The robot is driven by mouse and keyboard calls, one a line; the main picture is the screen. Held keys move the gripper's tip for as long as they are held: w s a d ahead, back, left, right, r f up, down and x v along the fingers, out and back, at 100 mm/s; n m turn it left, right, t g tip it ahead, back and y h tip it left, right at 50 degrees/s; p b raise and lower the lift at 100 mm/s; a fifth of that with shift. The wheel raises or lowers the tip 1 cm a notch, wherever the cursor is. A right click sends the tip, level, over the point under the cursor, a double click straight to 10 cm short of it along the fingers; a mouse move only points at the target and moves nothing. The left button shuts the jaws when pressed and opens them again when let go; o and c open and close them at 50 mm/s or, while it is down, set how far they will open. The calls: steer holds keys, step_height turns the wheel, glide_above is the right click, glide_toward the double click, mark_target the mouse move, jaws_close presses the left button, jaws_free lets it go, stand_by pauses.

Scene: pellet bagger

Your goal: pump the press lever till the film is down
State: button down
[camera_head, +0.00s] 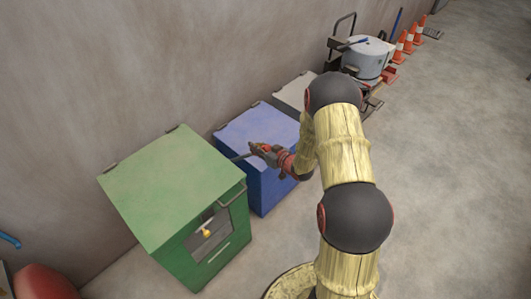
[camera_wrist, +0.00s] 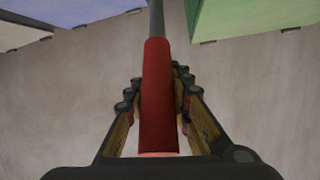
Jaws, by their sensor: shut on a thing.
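The press lever has a red grip (camera_wrist: 160,95) and a thin grey rod. In the wrist view the rod runs up between a green box and a blue box. In the head view the rod (camera_head: 242,157) shows beside the upper edge of the green box (camera_head: 170,185), leading left from my gripper (camera_head: 264,149). In the wrist view my gripper (camera_wrist: 160,100) is shut on the red grip, with fingers on both sides. The lever's pivot is hidden. I cannot make out the film; a small yellow thing (camera_head: 206,233) shows in the green box's front opening.
A blue box (camera_head: 255,128) and a grey box (camera_head: 294,93) stand along the wall behind the green one. Farther back are a large grey pot (camera_head: 368,58) and several orange cones (camera_head: 409,42). A red rounded thing (camera_head: 42,282) is at lower left. The floor at right is clear.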

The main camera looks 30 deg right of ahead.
steer(key=w+a+r+g+p, duration=0.2)
steer(key=w+r+p, duration=0.1)
steer(key=w+p, duration=0.2)
steer(key=w+a+r+g+h+p, duration=0.1)
steer(key=w+a+r+g+p, duration=0.1)
steer(key=w+p, duration=0.3)
steer(key=shift+w+r, duration=0.9)
steer(key=shift+w, duration=0.4)
steer(key=c, duration=1.8)
jaws_free()
steer(key=shift+f, duration=0.1)
steer(key=shift+o, duration=1.3)
steer(key=shift+s+a+f, duration=0.1)
steer(key=v, duration=1.2)
steer(key=shift+a, duration=0.15)
